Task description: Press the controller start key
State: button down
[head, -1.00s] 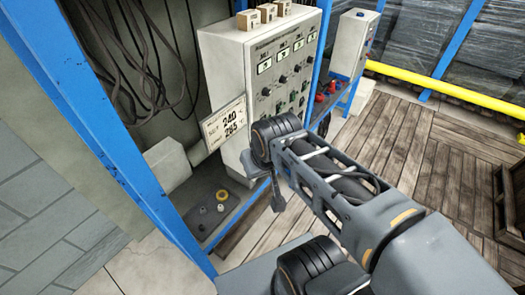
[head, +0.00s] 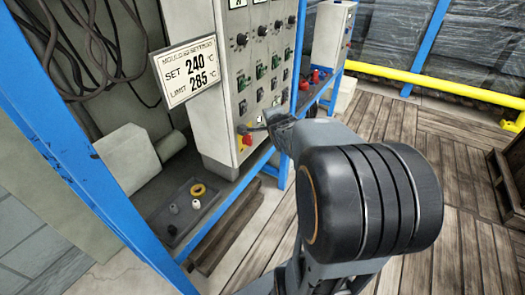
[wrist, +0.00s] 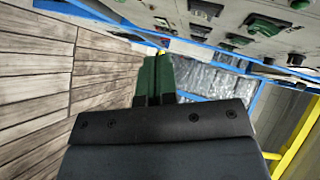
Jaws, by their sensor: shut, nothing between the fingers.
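The controller (head: 208,105) is a pale grey cabinet on a shelf, left of centre in the head view. Its front has black knobs and a row of green keys (head: 260,71), with dark keys below. Which one is the start key I cannot tell. The panel also crosses the top right of the wrist view, with a green key (wrist: 267,25). My gripper (wrist: 157,62) is shut and empty, its green fingers together. In the head view my gripper (head: 270,124) is before the panel's lower part, partly hidden by my arm; contact cannot be told.
A sign (head: 188,70) reads SET 240, LIMIT 285. A red knob on a yellow plate (head: 246,138) is low on the panel. A dark tray (head: 165,215) holds small rings and caps. A blue post (head: 85,170) stands left; a yellow rail (head: 450,88) runs behind.

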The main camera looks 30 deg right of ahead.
jog(key=w+d+f+m+t+b, duration=0.1)
jog(key=d+f+m+t+b, duration=0.4)
jog(key=d+f+m+b, duration=0.5)
notch_tip(320, 180, down, 4)
jog(key=shift+w+d+f+b, duration=0.2)
jog(key=shift+w+b, duration=0.1)
jog(key=shift+b, duration=0.4)
jog(key=w+a+b, duration=0.2)
jog(key=w+a, duration=0.2)
jog(key=w, duration=0.3)
jog(key=shift+w+h, duration=0.4)
jog(key=shift+w+a, duration=0.45)
jog(key=shift+w, duration=0.2)
dwell(1.8)
jog(key=shift+s+r, duration=0.1)
dwell(0.4)
jog(key=shift+s+d, duration=0.35)
jog(key=shift+s, duration=0.25)
